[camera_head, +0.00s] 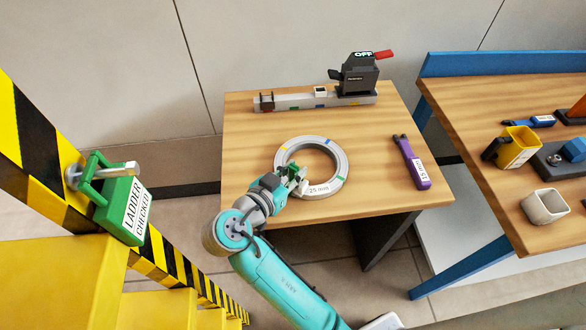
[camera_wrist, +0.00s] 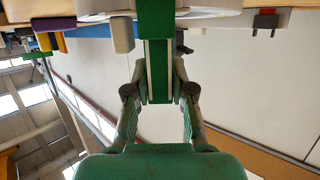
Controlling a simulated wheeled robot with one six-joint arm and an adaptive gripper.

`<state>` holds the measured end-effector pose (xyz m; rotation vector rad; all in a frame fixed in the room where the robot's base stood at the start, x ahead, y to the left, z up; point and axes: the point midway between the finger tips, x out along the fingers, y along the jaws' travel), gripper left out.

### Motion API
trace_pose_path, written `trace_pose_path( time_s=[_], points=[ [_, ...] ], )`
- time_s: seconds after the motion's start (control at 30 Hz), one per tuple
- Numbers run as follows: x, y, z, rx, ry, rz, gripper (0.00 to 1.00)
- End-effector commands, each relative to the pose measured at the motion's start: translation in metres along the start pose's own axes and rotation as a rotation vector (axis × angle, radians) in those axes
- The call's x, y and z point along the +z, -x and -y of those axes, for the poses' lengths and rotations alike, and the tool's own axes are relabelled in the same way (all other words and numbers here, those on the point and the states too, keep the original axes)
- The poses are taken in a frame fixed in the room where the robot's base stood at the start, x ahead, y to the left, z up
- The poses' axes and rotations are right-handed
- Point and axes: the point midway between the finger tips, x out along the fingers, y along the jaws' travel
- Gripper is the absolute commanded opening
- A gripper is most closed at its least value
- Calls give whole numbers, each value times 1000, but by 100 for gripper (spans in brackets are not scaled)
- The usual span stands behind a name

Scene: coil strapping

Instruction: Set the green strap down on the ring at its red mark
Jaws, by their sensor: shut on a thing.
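The grey ring (camera_head: 339,158) lies flat on the wooden table, with a "25 mm" label on its front. I see yellow, blue and green marks on it; no red mark shows, and my gripper covers part of its left front. My gripper (camera_head: 291,179) is at that left front side. In the wrist view my gripper (camera_wrist: 157,88) is shut on the green strap (camera_wrist: 155,45), which stands between the two fingers and reaches up to the ring's edge at the top. I cannot tell whether the strap touches the ring.
A grey machine (camera_head: 358,76) with an "OFF" display and red lever stands at the table's back. A purple tool (camera_head: 412,163) lies right of the ring. A second table at right holds a yellow cup (camera_head: 516,147) and white cup (camera_head: 545,206). A striped yellow ladder (camera_head: 70,250) stands left.

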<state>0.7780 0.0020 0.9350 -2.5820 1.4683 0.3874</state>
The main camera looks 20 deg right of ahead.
Motion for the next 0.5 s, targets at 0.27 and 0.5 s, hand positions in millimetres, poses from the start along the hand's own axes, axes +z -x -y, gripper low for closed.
trace_pose_path(
  time_s=[0.27,0.5],
  points=[
    [0,0,0,0,-1,0,43],
    [0,0,0,0,-1,0,52]
  ],
)
